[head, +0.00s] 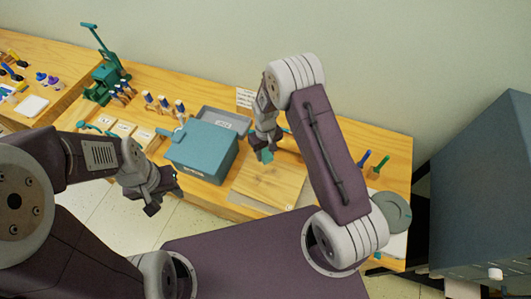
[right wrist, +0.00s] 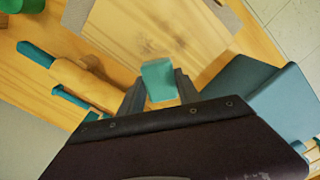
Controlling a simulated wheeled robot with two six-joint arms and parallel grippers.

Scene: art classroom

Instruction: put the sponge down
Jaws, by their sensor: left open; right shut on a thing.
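A small teal sponge (head: 266,155) is held between the fingertips of my right gripper (head: 264,147). It also shows in the right wrist view (right wrist: 158,80), gripped between the two dark fingers. The gripper is over the back part of a pale wooden board (head: 262,192) on the table; I cannot tell whether the sponge touches it. My left gripper (head: 160,200) is open and empty, in front of the table's front edge, left of the board.
A blue-grey lidded box (head: 203,148) stands left of the board, with a grey tray (head: 224,118) behind it. Upright tools and a green press (head: 105,78) stand further left. A round grey-green disc (head: 393,212) lies at right. A tall blue-grey cabinet (head: 485,180) stands beyond the table's right end.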

